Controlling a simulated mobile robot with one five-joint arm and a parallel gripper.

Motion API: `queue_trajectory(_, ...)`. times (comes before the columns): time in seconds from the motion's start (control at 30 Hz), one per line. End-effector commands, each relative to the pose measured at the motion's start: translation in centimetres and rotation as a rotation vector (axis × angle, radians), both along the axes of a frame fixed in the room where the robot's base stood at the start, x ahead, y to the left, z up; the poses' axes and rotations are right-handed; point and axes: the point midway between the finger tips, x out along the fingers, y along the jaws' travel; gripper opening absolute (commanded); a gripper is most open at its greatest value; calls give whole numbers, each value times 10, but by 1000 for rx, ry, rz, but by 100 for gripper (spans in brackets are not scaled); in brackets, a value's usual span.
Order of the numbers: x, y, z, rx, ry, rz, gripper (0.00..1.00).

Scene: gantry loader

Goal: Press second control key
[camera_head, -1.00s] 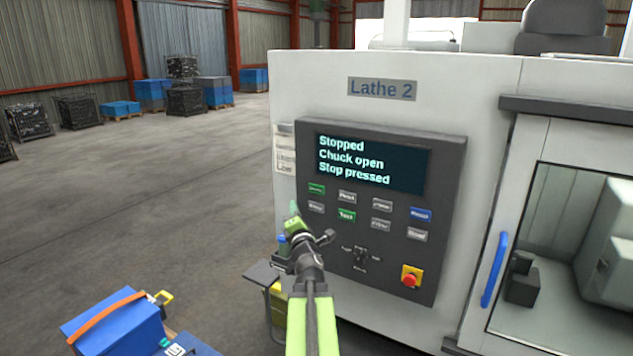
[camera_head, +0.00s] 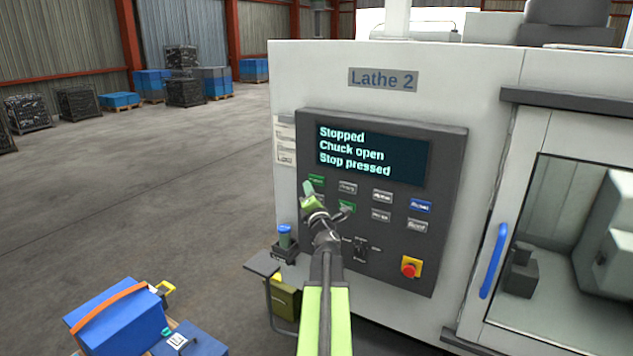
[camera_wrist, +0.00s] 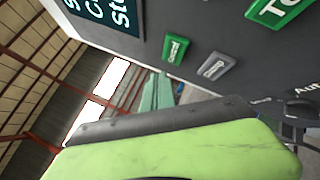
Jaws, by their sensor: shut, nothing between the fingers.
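The control panel (camera_head: 300,160) on the machine labelled Lathe 2 carries two rows of keys under a lit screen (camera_head: 372,155). The second key of the top row (camera_head: 347,187) is grey, with small lettering I cannot read surely. My gripper (camera_head: 309,188) is shut and empty, at the left end of the rows, in front of the green first key and partly hiding the grey key below it. In the wrist view my gripper's fingertips (camera_wrist: 156,92) point toward the green first key (camera_wrist: 175,50) and a grey key (camera_wrist: 216,67). I cannot tell whether they touch the panel.
The screen reads Stopped, Chuck open, Stop pressed. A red stop button (camera_head: 409,268) and a selector knob (camera_head: 361,250) sit lower on the panel. A blue door handle (camera_head: 494,262) is at right. A blue box (camera_head: 120,318) stands at lower left. Open floor lies left.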

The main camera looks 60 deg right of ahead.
Motion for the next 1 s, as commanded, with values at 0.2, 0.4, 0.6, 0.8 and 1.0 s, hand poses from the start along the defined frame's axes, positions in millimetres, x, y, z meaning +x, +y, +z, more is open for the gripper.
queue_trajectory(0.2, 0, -19, 0, 0, 0, -1, 0)
queue_trajectory(0.4, -1, -21, 0, 0, 0, 0, 0)
queue_trajectory(0.6, -1, -21, 0, 0, 0, 0, 0)
queue_trajectory(0.8, 0, -21, 0, 0, 0, 0, 0)
queue_trajectory(1.0, 0, -21, 0, 0, 0, 0, 0)
